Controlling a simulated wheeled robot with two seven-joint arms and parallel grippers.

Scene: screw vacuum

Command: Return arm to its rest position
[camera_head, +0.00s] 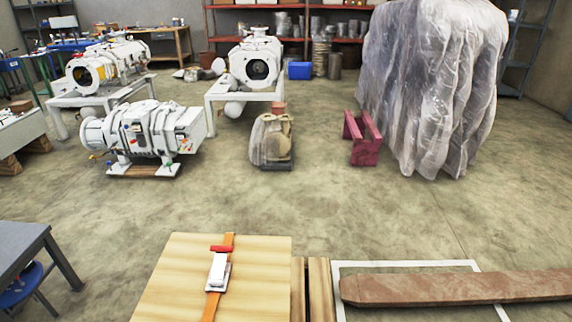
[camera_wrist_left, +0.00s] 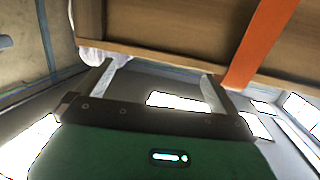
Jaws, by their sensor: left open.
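My left gripper (camera_wrist_left: 158,74) shows in the left wrist view, with its green body and two spread fingers. It is open, with nothing between the fingers. A wooden surface (camera_wrist_left: 170,25) with an orange strap (camera_wrist_left: 262,45) spans the top of that view, beyond the fingertips; I cannot tell the exact gap. Neither arm shows in the head view, and my right gripper is in no view.
The head view shows a wooden box (camera_head: 190,270) at the front with an orange strap and a white and red buckle (camera_head: 218,268). A brown plank (camera_head: 450,288) lies right. A grey table (camera_head: 20,250) stands left. Pumps (camera_head: 150,135) stand behind; the middle floor is clear.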

